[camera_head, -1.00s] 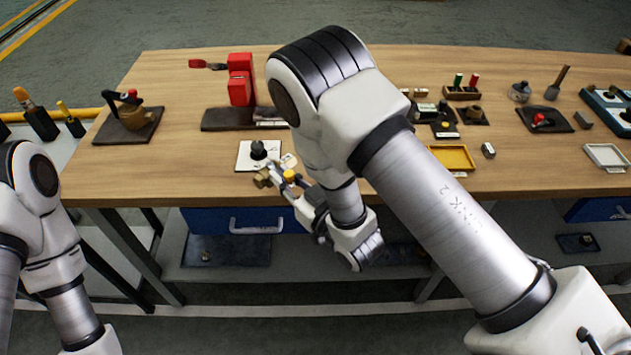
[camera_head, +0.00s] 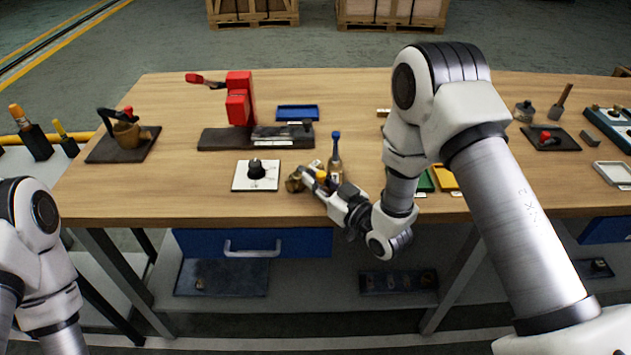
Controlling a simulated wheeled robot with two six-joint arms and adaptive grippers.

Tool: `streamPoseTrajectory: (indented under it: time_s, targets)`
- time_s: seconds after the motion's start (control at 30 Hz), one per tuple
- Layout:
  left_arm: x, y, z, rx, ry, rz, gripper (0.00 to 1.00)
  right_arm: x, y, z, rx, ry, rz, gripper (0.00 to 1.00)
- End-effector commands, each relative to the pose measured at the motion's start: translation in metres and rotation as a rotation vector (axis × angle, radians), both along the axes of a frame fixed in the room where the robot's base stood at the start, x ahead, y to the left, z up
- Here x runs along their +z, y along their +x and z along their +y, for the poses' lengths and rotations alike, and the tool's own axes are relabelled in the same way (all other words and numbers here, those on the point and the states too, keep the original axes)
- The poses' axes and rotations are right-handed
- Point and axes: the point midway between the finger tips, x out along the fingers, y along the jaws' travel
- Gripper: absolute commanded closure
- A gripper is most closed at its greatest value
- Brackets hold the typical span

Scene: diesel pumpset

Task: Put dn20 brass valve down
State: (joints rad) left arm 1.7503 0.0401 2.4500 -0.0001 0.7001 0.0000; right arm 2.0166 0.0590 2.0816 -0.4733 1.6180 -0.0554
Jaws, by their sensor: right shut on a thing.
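The brass valve (camera_head: 294,182) is a small brass-coloured piece at the tips of my right gripper (camera_head: 304,180), near the front edge of the workbench. The gripper is shut on it, and its fingers partly hide it. A small yellow part shows beside the fingers. I cannot tell whether the valve touches the bench top or hangs just above it. It is to the right of a white plate with a black knob (camera_head: 256,170). My left arm shows at the left edge, but its gripper is out of view.
The wooden bench (camera_head: 180,195) carries a red hand press (camera_head: 240,100), a blue tray (camera_head: 297,112) and a blue-topped bottle (camera_head: 336,150) close behind my right gripper. A brown piece on a dark base (camera_head: 125,140) stands left. Bare wood lies left of the white plate.

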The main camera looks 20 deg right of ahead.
Motion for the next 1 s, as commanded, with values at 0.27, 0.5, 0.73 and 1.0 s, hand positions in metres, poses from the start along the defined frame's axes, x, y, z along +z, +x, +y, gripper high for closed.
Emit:
streamPoseTrajectory:
  time_s: [0.27, 0.5, 0.73, 1.0]
  targets:
    - [-0.002, 0.0, 0.0, 0.0, 0.0, 0.0, 1.0, -0.003, 0.0, 0.0, 0.0, 0.0, 0.0, 0.61]
    - [0.002, 0.0, 0.0, 0.0, 0.0, 0.0, 1.0, 0.002, 0.0, 0.0, 0.0, 0.0, 0.0, 0.61]
    - [-0.008, 0.0, 0.0, 0.0, 0.0, 0.0, 1.0, -0.003, -0.038, -0.018, -0.005, 0.003, 0.006, 0.61]
    - [-0.015, 0.0, 0.0, 0.0, 0.0, 0.0, 1.0, -0.001, -0.097, -0.044, -0.005, 0.005, 0.004, 0.61]
